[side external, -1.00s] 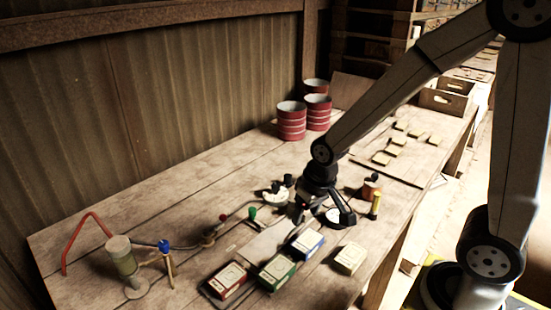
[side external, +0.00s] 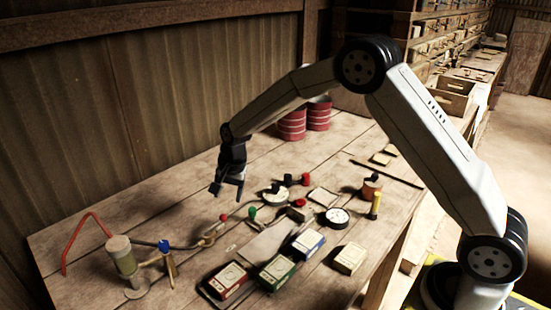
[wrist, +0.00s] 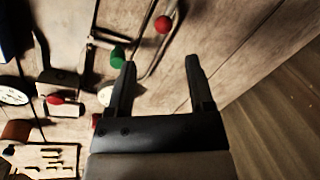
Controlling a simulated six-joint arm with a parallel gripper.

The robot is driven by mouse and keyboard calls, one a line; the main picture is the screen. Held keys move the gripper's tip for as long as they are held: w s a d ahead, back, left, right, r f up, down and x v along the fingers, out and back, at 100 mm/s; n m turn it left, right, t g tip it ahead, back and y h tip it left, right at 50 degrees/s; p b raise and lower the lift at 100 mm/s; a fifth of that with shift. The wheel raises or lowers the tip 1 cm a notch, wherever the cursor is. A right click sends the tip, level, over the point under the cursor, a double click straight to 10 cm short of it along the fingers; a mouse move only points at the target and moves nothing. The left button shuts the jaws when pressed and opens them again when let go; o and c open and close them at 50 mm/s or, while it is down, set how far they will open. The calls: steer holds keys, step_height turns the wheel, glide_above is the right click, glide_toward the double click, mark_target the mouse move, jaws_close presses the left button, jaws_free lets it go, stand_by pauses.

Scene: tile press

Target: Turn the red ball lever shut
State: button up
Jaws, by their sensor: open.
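The red ball lever (side external: 223,217) is a small red ball by a brass-coloured fitting (side external: 209,239) on a thin pipe along the table. In the wrist view the red ball (wrist: 163,24) lies beyond the fingertips, near the top edge. My gripper (side external: 228,192) is open and empty. It hangs above the table, and in the side view it appears just above the red ball, apart from it. In the wrist view its two fingers (wrist: 160,68) point towards the ball with bare wood between them. The lever's exact angle is too small to tell.
A green knob (side external: 252,212) stands right of the ball; it also shows in the wrist view (wrist: 117,57). A blue knob (side external: 164,246) sits by a cylinder (side external: 122,258) at left. Red, green and blue boxes (side external: 229,280) lie in front. Red-striped cans (side external: 291,124) stand behind.

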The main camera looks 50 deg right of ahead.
mark_target(223, 215)
steer(key=shift+w+a+f, duration=0.1)
steer(key=shift+w, duration=0.2)
steer(key=shift+f, duration=0.2)
steer(key=shift+w+a+f, duration=0.15)
steer(key=shift+w+f, duration=0.05)
steer(key=shift+f, duration=1)
steer(key=shift+w+a+f, duration=0.15)
steer(key=shift+w+f, duration=0.05)
steer(key=shift+f, duration=1.05)
steer(key=shift+w+a+f, duration=0.15)
steer(key=shift+w+f, duration=0.05)
steer(key=shift+f, duration=1)
steer(key=shift+c, duration=0.2)
jaws_close()
